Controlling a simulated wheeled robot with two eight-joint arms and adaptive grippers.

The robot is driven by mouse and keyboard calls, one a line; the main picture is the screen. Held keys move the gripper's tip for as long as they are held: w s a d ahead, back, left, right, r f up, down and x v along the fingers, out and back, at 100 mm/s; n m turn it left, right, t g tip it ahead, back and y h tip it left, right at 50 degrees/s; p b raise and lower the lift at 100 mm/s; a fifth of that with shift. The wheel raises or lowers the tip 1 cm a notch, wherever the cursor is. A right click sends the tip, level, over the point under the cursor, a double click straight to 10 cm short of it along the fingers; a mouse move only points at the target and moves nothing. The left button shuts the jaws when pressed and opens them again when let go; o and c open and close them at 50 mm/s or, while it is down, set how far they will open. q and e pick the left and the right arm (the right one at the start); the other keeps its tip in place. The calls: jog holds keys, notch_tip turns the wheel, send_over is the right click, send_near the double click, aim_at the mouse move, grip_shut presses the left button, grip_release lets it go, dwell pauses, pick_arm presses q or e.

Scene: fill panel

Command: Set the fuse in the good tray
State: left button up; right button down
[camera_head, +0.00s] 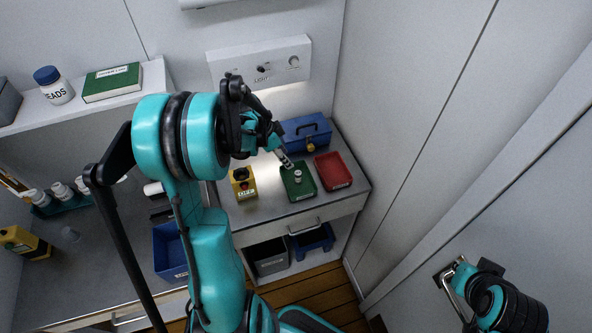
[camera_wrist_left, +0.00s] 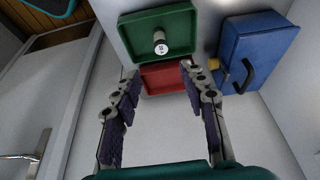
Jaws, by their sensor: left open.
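The fuse (camera_head: 298,175), a small pale cylinder with a dark-marked end, stands inside the green tray (camera_head: 307,192) on the counter. In the left wrist view the fuse (camera_wrist_left: 160,44) is in the green tray (camera_wrist_left: 125,32), beyond my fingertips. The red tray (camera_head: 335,172) lies beside it, empty as far as I see. My left gripper (camera_head: 285,160) is over the green tray's back edge; in the wrist view its fingers (camera_wrist_left: 159,70) are spread, with nothing between them. My right gripper (camera_head: 455,277) is at the lower right, away from the counter; its jaws are unclear.
A blue toolbox (camera_head: 306,134) stands behind the trays. A yellow box with a dark button (camera_head: 243,183) stands left of them. A switch panel (camera_head: 260,62) is on the wall above. A blue bin (camera_head: 170,252) and a white-capped rack (camera_head: 60,200) are at the left.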

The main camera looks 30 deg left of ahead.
pick_arm(q)
jog(key=s+d+r+n+t+y, duration=0.1)
jog(key=s+d+r+n, duration=0.3)
jog(key=d, duration=0.5)
jog(key=s+d+r+n+t+y, duration=0.1)
jog(key=s+d+r+n+t, duration=0.1)
jog(key=s+d+r, duration=0.6)
jog(key=s+d+n, duration=0.1)
jog(key=s, duration=0.2)
jog(key=shift+d+r+n+t+y, duration=0.15)
jog(key=shift+r+n+t+y, duration=0.05)
jog(key=shift+n+t+y, duration=0.2)
jog(key=shift+s, duration=0.1)
